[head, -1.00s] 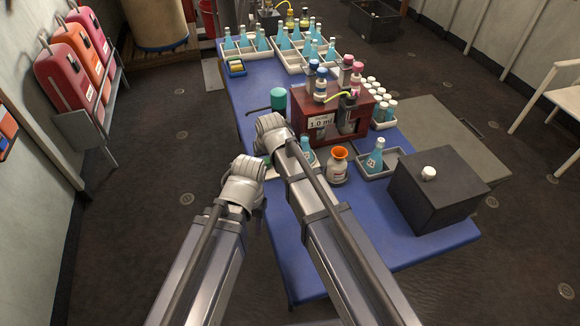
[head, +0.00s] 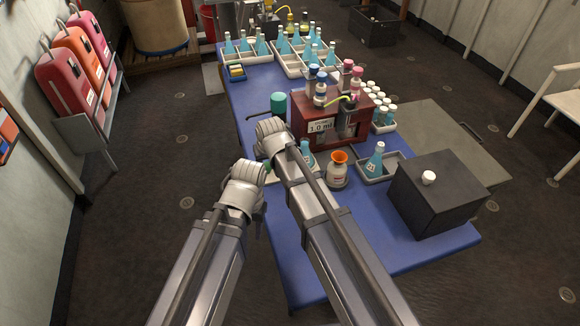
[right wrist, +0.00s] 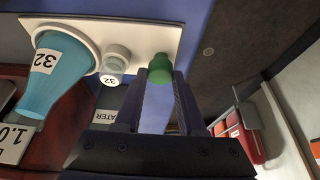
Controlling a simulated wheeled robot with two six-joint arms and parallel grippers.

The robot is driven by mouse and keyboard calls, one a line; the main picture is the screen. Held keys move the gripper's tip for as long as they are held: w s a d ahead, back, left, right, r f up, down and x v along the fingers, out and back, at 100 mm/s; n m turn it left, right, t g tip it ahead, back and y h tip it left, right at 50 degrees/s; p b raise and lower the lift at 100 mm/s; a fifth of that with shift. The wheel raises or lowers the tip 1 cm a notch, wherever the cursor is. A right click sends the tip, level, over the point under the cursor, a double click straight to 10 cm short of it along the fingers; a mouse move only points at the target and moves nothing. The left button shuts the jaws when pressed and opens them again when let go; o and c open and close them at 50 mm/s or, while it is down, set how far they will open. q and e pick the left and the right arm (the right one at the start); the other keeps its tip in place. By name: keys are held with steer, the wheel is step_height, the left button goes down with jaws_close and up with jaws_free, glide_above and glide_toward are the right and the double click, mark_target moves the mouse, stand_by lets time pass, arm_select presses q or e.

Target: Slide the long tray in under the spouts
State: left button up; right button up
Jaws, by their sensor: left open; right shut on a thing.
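The long tray is a white board (right wrist: 130,32) in the right wrist view. It carries a blue flask marked 32 (right wrist: 58,75), a small capped vial (right wrist: 115,65) and a green knob (right wrist: 160,68) near one end. My right gripper (right wrist: 160,78) is shut on the green knob. In the head view the tray is mostly hidden behind my right arm; its flask (head: 306,156) shows beside the arm. The dark red dispenser (head: 330,125), with a 1.0 ml sign, stands just beyond; its spouts are unclear. My left gripper (head: 260,215) is open and apart from the tray, beside the table's left edge.
On the blue table (head: 285,245) are a bottle with an orange funnel (head: 338,168), a grey tray with a flask (head: 366,171) and a black box (head: 437,195). Racks of blue flasks (head: 300,58) stand at the far end. A teal-capped object (head: 278,102) is beside the dispenser.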

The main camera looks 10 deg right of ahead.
mark_target(308, 140)
steer(key=shift+d, duration=0.1)
steer(key=shift+w+d, duration=0.45)
steer(key=shift+d, duration=1.8)
steer(key=shift+w+d, duration=0.5)
steer(key=shift+d, duration=1.75)
steer(key=shift+w+d, duration=0.45)
steer(key=shift+d, duration=1.8)
steer(key=o, duration=1)
steer(key=shift+r, duration=0.1)
step_height(308, 140, up, 7)
steer(key=p, duration=0.7)
